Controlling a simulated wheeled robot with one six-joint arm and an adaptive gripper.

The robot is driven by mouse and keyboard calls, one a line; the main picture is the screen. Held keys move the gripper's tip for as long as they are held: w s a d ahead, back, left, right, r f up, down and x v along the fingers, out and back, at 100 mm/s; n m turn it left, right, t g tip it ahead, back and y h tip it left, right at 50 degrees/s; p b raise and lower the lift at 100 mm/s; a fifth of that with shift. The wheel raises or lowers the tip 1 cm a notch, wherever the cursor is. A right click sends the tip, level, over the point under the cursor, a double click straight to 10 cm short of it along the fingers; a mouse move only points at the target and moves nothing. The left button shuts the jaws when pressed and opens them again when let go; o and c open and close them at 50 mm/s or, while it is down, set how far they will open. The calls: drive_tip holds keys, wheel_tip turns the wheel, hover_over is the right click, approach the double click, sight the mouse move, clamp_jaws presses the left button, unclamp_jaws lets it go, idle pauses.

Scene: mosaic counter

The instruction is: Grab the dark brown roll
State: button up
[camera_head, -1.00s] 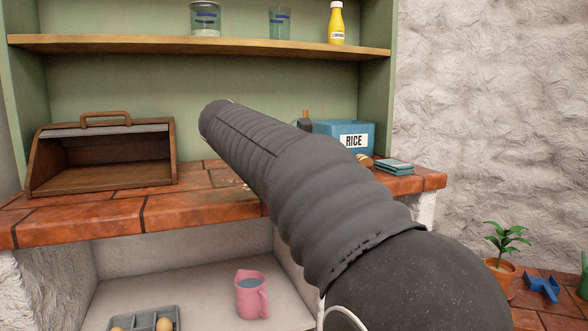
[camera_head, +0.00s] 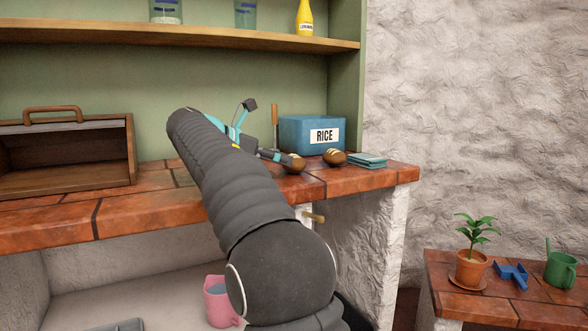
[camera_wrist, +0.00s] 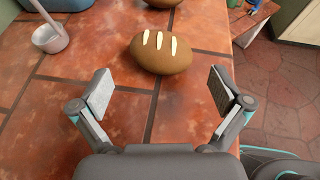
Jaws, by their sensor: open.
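Two brown rolls with pale slashes lie on the tiled counter. The left roll (camera_head: 293,164) looks the darker one in the head view, though the shades are close. The right roll (camera_head: 334,157) lies just beyond it. In the wrist view the nearer roll (camera_wrist: 160,54) lies ahead of my gripper (camera_wrist: 160,90), roughly centred between the fingers but beyond their tips. The other roll (camera_wrist: 163,2) is cut off at the top edge.
A blue rice box (camera_head: 298,136) stands behind the rolls. A pale cup-shaped thing with a long handle (camera_wrist: 50,38) is left of the nearer roll. The counter's open edge is at right in the wrist view.

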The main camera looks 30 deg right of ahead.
sight(294, 162)
drive_tip(key=shift+b+x, duration=0.7)
drive_tip(key=shift+x, duration=2.45)
drive_tip(key=shift+r, duration=0.15)
drive_tip(key=c, duration=1)
